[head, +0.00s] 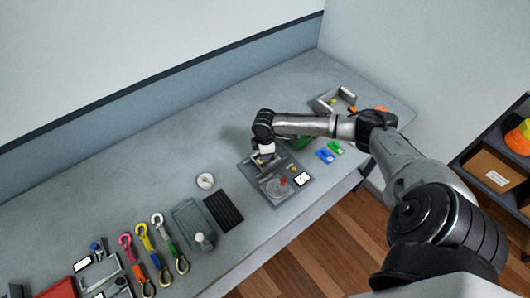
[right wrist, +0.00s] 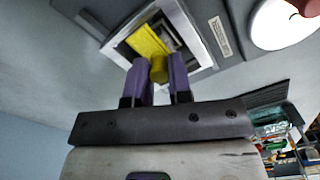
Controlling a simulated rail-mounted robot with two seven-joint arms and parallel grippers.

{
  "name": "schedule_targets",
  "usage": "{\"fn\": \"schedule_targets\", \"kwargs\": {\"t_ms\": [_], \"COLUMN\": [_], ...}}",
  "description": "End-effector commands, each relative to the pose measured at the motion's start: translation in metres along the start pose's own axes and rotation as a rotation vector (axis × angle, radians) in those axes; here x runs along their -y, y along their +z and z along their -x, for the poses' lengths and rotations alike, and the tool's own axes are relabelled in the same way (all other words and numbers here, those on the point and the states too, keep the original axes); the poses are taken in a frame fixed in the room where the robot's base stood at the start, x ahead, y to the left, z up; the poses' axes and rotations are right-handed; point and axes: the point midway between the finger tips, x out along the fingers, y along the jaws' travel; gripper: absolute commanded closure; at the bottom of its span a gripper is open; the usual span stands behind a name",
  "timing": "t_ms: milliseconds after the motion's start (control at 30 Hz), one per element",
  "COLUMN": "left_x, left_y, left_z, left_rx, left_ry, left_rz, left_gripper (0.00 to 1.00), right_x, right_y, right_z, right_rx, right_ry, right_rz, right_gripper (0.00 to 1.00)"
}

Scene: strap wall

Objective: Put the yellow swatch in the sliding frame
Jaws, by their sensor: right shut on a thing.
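The yellow swatch (right wrist: 146,42) shows in the right wrist view as a flat yellow piece with a round yellow knob. It lies within the outline of a silver square frame (right wrist: 197,38), slightly turned; I cannot tell whether it rests on the bottom or hangs just above. My right gripper (right wrist: 156,80) is shut on the knob between its purple fingers. In the head view my right gripper (head: 265,160) is low over the back left part of a grey fixture board (head: 268,203) and hides the frame there. My left gripper is not in view.
The board also carries a pale disc with a red knob (head: 283,182) and a white plate (head: 302,179). Left of it are a black ribbed mat (head: 224,210), a grey tray (head: 185,215) and a white ring (head: 205,181). Blue (head: 325,155) and green blocks lie to the right.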

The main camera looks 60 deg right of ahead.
Motion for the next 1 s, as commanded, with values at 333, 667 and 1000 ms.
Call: {"fn": "schedule_targets", "kwargs": {"t_ms": [333, 667, 1000], "left_x": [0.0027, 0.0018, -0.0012], "left_y": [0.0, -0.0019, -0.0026], "left_z": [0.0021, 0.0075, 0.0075], "left_rx": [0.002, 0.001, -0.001], "left_ry": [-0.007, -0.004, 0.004], "left_rz": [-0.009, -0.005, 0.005], "left_gripper": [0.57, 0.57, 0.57], "right_x": [0.0, 0.0, 0.0], "right_y": [0.0, 0.0, -0.0001], "right_z": [0.0, -0.0023, -0.0032], "right_rx": [0.0, 0.001, 0.0], "right_ry": [0.0, 0.0, 0.0], "right_rz": [0.0, 0.0, 0.0], "right_gripper": [1.0, 1.0, 0.76]}}
